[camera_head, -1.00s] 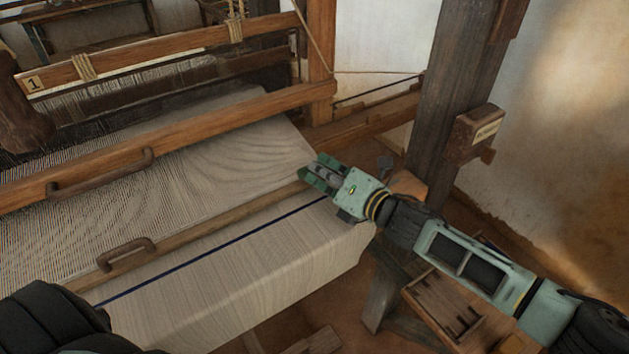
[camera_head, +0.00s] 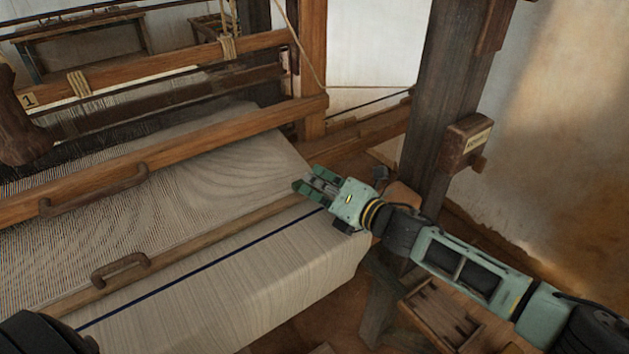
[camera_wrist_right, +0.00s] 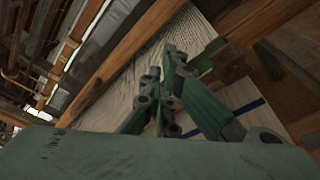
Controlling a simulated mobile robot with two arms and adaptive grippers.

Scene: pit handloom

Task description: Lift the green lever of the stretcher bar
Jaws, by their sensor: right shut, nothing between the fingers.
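A long wooden bar (camera_head: 190,229) lies slantwise across the pale woven cloth, with a curved brown handle (camera_head: 121,268) near its left part. I take it for the stretcher bar but cannot be sure. I cannot make out a green lever apart from my own green fingers. My right gripper (camera_head: 309,181) is over the right end of this bar, at the cloth's right edge. It is shut and empty; whether it touches the bar is unclear. In the right wrist view my fingers (camera_wrist_right: 162,65) show against the cloth and cover part of it. My left gripper is out of view.
A wooden beam (camera_head: 190,148) with another handle (camera_head: 95,192) crosses the loom behind. A slotted wooden tray (camera_head: 440,312) lies below my right forearm. The front cloth is clear.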

